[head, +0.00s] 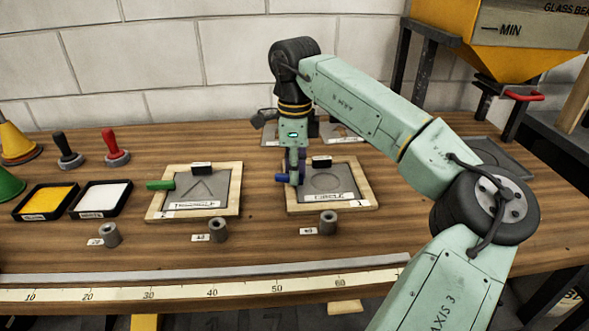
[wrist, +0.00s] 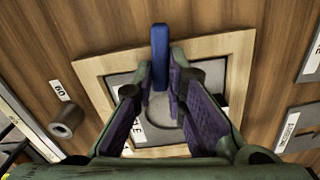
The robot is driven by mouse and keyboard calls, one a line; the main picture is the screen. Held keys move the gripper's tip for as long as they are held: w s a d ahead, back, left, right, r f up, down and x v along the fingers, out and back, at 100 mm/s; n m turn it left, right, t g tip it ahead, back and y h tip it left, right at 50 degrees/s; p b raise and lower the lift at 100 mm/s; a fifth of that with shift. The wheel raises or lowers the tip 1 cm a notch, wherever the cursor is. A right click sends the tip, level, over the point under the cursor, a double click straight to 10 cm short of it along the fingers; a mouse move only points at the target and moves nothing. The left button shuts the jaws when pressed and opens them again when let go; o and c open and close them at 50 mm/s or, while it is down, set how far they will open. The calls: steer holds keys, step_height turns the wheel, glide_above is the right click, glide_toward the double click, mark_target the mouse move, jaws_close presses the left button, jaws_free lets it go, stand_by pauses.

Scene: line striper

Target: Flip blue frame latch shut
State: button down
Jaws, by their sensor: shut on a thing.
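The blue latch (head: 282,178) sits at the left edge of the right wooden frame (head: 371,195), which holds a grey plate with a circle outline. In the wrist view the blue latch (wrist: 160,45) stands out from between my fingertips, across the frame's edge (wrist: 213,46). My gripper (head: 294,177) points down at that edge and is shut on the latch. The wrist view also shows my gripper (wrist: 162,72) with a finger on either side of the latch. My fingers partly hide the latch and the circle.
A second wooden frame (head: 235,199) with a green latch (head: 160,185) lies to the left. Grey cylinders (head: 328,222) stand in front of the frames. Yellow (head: 47,200) and white (head: 101,198) trays and two stamps are farther left. A ruler (head: 180,291) runs along the front edge.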

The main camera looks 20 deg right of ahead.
steer(key=shift+w+n, duration=0.15)
steer(key=shift+n, duration=0.95)
steer(key=c, duration=1.6)
jaws_free()
steer(key=shift+r, duration=0.15)
step_height(320, 180, up, 12)
